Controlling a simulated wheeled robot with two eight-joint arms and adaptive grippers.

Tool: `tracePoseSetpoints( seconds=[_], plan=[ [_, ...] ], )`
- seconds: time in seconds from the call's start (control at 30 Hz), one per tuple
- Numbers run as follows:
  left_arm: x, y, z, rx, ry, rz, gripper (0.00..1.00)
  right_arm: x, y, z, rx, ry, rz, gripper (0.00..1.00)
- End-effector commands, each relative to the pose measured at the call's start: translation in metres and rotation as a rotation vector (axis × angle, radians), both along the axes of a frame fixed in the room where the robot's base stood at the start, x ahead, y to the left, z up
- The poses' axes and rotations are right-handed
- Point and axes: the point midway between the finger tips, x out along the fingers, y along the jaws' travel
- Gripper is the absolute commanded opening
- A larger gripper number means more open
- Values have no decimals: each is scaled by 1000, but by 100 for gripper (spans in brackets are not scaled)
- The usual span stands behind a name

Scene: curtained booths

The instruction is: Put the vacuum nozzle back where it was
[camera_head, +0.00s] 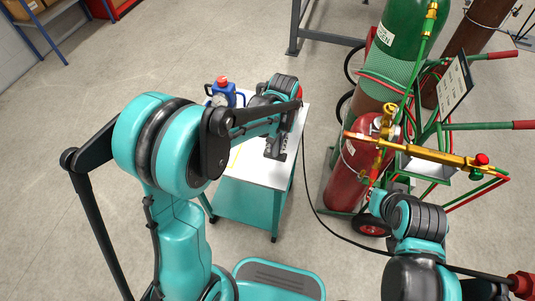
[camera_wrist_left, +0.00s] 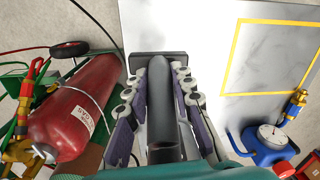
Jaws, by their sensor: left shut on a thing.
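The vacuum nozzle (camera_wrist_left: 160,95) is a dark grey tube with a wide flat head. In the left wrist view it lies between the two fingers of my left gripper (camera_wrist_left: 157,78), which is shut on it. Its flat head points away from me, over the white tabletop (camera_wrist_left: 225,60). Whether the head touches the top is unclear. In the head view the dark nozzle (camera_head: 276,149) shows near the table's right edge, and my arm hides most of the gripper. A yellow outlined rectangle (camera_wrist_left: 233,62) on the tabletop lies to the right of the nozzle and is empty where visible. My right gripper is out of view.
A blue device with a gauge (camera_head: 222,97) stands at the table's far left. Red (camera_head: 352,172) and green (camera_head: 405,35) gas cylinders on a cart stand right of the table. A brass torch (camera_head: 420,152) crosses there. A black cable (camera_head: 312,195) runs along the floor.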

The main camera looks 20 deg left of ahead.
Motion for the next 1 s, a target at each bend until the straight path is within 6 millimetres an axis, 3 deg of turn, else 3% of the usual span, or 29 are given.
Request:
tracePoseSetpoints(
  seconds=[0.1, 0.27, 0.37, 0.6, 1.0],
  plan=[
    [11, 22, -17, 0, 0, 4, 0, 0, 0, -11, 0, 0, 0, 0],
    [18, 35, -25, 0, 0, 1, 0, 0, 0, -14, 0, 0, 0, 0],
    [19, 37, -29, 0, 0, -1, 0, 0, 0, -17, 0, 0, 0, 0],
    [18, 37, -64, 0, 0, 0, 0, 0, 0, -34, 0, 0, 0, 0],
    [18, 36, -69, 0, 0, 0, 0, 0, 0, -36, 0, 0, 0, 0]
  ],
)
